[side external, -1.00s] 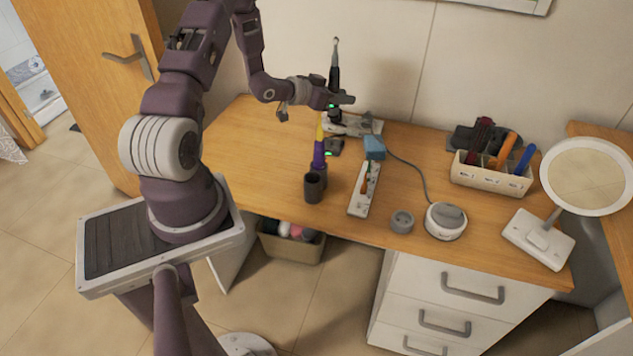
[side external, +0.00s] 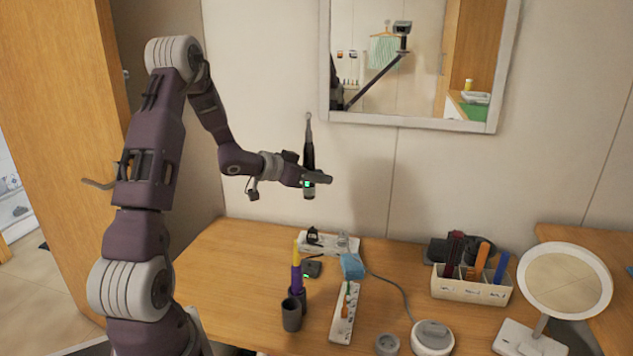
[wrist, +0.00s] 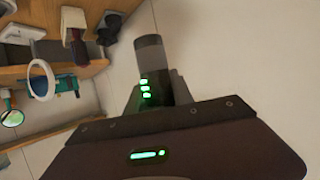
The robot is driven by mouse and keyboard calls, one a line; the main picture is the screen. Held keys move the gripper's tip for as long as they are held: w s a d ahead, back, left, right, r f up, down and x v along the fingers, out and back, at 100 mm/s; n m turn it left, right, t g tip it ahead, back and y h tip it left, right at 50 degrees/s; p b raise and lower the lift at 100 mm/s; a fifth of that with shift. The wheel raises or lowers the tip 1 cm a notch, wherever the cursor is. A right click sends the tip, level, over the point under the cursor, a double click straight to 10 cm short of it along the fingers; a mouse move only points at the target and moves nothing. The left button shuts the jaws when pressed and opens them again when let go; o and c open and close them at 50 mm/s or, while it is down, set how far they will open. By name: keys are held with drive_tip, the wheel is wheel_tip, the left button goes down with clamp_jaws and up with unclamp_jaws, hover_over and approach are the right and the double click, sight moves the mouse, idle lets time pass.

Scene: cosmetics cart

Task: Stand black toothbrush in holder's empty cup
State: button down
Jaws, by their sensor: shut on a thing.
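My gripper (side external: 316,181) is shut on the black toothbrush (side external: 308,152). The brush is upright, head up, and held in the air well above the table. In the wrist view the brush's grey end (wrist: 150,52) and its green lights show between the fingers. The holder has dark grey cups at the table's left front. The front cup (side external: 291,316) shows nothing standing in it; its inside is hard to see. The cup behind it (side external: 299,294) holds a purple and yellow toothbrush (side external: 296,272). My gripper is above and behind these cups.
A small black base (side external: 312,268) with a green light stands behind the cups. A white power strip (side external: 345,318) and a blue block (side external: 352,266) lie to their right. A divided organizer (side external: 470,288) and a round mirror (side external: 565,281) stand further right. A wall mirror (side external: 420,116) hangs behind.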

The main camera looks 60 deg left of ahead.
drive_tip(key=s+d+m+g+h, duration=0.1)
drive_tip(key=s+d+m+h, duration=0.4)
drive_tip(key=d, duration=0.3)
drive_tip(key=m+g+h, duration=0.4)
drive_tip(key=m+h, duration=0.2)
hover_over(295, 308)
drive_tip(key=d, duration=0.4)
wheel_tip(295, 308, down, 11)
drive_tip(key=shift+a, duration=0.25)
drive_tip(key=shift+f, duration=2.9)
drive_tip(key=shift+f, duration=2.95)
drive_tip(key=c, duration=1)
unclamp_jaws()
drive_tip(key=shift+c, duration=0.2)
drive_tip(key=shift+a, duration=0.1)
